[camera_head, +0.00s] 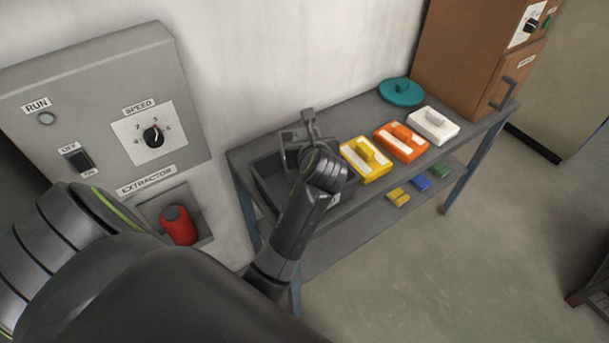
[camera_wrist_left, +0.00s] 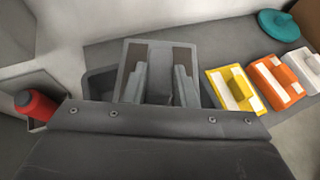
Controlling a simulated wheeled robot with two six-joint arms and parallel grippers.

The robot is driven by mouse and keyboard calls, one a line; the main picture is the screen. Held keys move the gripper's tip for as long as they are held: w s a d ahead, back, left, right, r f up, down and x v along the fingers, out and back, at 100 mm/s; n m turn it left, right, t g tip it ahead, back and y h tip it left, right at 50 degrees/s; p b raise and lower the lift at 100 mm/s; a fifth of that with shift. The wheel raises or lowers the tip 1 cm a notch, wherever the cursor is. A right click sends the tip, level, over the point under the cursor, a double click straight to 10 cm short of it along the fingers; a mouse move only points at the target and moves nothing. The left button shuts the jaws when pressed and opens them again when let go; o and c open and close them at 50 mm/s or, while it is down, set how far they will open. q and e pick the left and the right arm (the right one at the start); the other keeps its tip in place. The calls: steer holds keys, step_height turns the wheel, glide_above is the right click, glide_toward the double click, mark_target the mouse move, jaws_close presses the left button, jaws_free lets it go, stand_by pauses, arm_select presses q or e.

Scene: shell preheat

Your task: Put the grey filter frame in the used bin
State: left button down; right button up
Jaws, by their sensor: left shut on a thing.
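My left gripper (camera_head: 309,146) is shut on the grey filter frame (camera_wrist_left: 160,52), which shows between and beyond the fingers in the left wrist view. The frame is a grey plate with dark strips along both sides. The gripper hides much of it in the head view. A dark grey open bin (camera_head: 262,190) sits at the left end of the bench. The gripper and frame are over this bin, and their height above its floor is hard to tell. I cannot read a label on the bin. My right gripper is not in view.
On the bench (camera_head: 333,120), yellow (camera_head: 366,165), orange (camera_head: 400,142) and white (camera_head: 433,125) blocks stand right of the bin. A teal disc (camera_head: 401,91) lies behind them. A brown cabinet (camera_head: 470,60) stands at the right end. A grey extractor panel (camera_head: 75,100) is at left.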

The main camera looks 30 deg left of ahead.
arm_select(q)
step_height(320, 180, down, 6)
steer(key=shift+r, duration=0.15)
step_height(320, 180, down, 4)
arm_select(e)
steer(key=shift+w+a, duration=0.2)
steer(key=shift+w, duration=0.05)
arm_select(q)
steer(key=shift+f, duration=0.65)
steer(key=c, duration=1.2)
jaws_free()
steer(key=shift+o, duration=0.2)
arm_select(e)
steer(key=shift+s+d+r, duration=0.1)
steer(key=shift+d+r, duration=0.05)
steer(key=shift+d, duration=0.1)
arm_select(q)
steer(key=shift+r, duration=0.1)
